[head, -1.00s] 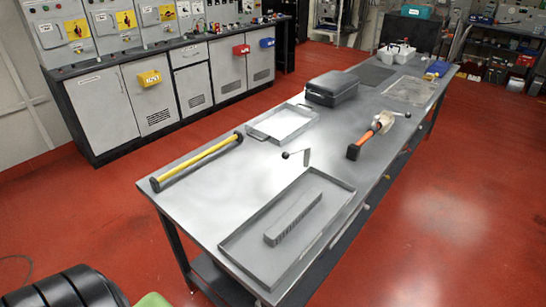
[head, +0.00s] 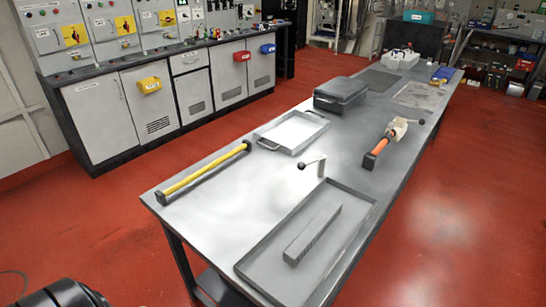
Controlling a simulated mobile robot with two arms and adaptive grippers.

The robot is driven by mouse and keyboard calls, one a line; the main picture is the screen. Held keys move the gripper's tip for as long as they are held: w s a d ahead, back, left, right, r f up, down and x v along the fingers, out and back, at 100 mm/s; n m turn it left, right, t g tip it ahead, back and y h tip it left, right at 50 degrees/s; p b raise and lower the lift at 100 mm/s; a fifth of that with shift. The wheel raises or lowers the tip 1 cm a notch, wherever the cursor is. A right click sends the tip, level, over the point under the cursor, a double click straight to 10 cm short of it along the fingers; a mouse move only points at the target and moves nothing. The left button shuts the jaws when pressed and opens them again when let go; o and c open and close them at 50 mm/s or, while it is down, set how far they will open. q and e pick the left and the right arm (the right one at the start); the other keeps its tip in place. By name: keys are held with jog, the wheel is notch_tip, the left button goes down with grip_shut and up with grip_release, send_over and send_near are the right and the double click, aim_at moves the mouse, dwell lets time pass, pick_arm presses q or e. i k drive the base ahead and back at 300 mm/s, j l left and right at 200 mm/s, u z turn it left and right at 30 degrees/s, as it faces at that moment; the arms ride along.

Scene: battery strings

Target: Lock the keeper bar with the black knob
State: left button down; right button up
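A black knob (head: 302,166) shows in the head view near the middle of the workbench. It sits on the end of a thin lever, which joins a small upright light-grey piece (head: 321,167). A second small black knob (head: 421,122) shows at the right edge of the bench, beside a beige piece (head: 399,127) and an orange-and-black handle (head: 376,147). I cannot tell which of these is the keeper bar, or whether either is locked. A long grey block (head: 312,235) lies in a shallow grey tray (head: 364,205).
On the workbench (head: 225,205) lie a yellow bar with black ends (head: 205,172), a white-bottomed tray with handles (head: 292,132) and a dark case (head: 340,95). Grey cabinets (head: 102,120) stand at the left. Red floor (head: 450,210) is clear on the right.

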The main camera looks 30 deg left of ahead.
aim_at(301, 166)
jog(key=j, duration=0.55)
jog(key=i+j+u, duration=0.1)
jog(key=j, duration=0.5)
jog(key=i+j, duration=0.1)
jog(key=j, duration=0.45)
jog(key=j+u, duration=0.1)
jog(key=j, duration=0.5)
jog(key=i, duration=0.05)
